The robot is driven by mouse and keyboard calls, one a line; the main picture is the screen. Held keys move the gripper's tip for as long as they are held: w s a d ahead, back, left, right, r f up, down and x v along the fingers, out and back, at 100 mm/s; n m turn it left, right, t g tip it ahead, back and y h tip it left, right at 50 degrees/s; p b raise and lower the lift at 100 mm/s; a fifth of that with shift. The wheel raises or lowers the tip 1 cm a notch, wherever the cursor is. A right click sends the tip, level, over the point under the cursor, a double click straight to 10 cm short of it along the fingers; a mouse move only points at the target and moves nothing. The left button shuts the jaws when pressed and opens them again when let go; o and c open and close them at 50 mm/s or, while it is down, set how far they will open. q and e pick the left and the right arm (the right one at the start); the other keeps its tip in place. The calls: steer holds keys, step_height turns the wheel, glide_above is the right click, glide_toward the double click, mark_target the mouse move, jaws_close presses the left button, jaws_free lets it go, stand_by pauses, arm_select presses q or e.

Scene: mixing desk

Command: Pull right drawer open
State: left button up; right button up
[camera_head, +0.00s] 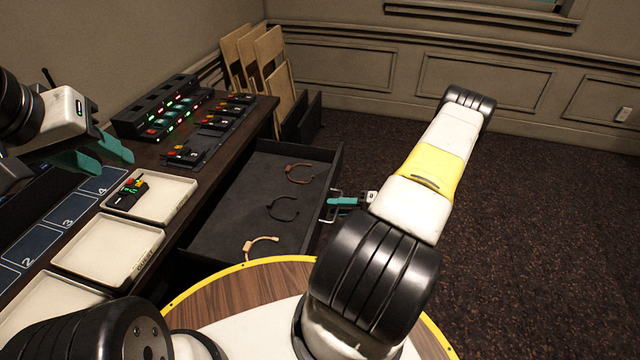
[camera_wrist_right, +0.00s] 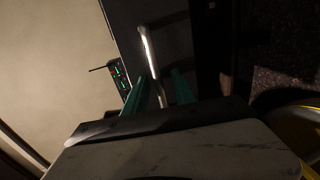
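The right drawer (camera_head: 226,222) stands pulled out from the desk, its dark grey inside facing up. Its metal handle (camera_head: 329,206) is on the front face; it also shows in the right wrist view (camera_wrist_right: 148,52). My right gripper (camera_head: 346,201) is at the handle, with its teal fingers (camera_wrist_right: 159,90) close on either side of the bar, and looks shut on it. The exact contact is hard to see in the dark wrist view. My left gripper (camera_head: 98,155) is open and empty above the desk, its fingers apart.
Several curved bands, among them a brown one (camera_head: 299,173), lie in the drawer. The desktop holds trays (camera_head: 108,252), one with a small device (camera_head: 132,188), and a lit control panel (camera_head: 168,106). Boards (camera_head: 270,55) lean at the wall. Carpet (camera_head: 540,220) at right is clear.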

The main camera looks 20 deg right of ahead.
steer(key=v, duration=0.7)
steer(key=shift+s+d, duration=0.25)
steer(key=shift+d, duration=0.1)
steer(key=shift+r, duration=0.1)
steer(key=w+a+r+n+g+h, duration=0.15)
steer(key=a+r+n+g, duration=0.25)
steer(key=a+r+n, duration=0.55)
steer(key=a+r+n+g+h, duration=0.2)
steer(key=a+r+n+g, duration=0.2)
steer(key=r+n, duration=1.05)
steer(key=s+a+r+n+t+h, duration=0.2)
steer(key=s+a+r+n+h, duration=0.1)
steer(key=s+r+n, duration=0.4)
steer(key=s+a+r+n+t+h, duration=0.3)
steer(key=s+a+r+n, duration=0.3)
steer(key=r+n, duration=0.6)
steer(key=shift+s+n+h, duration=0.4)
steer(key=shift+s+h, duration=0.05)
steer(key=shift+s, duration=0.05)
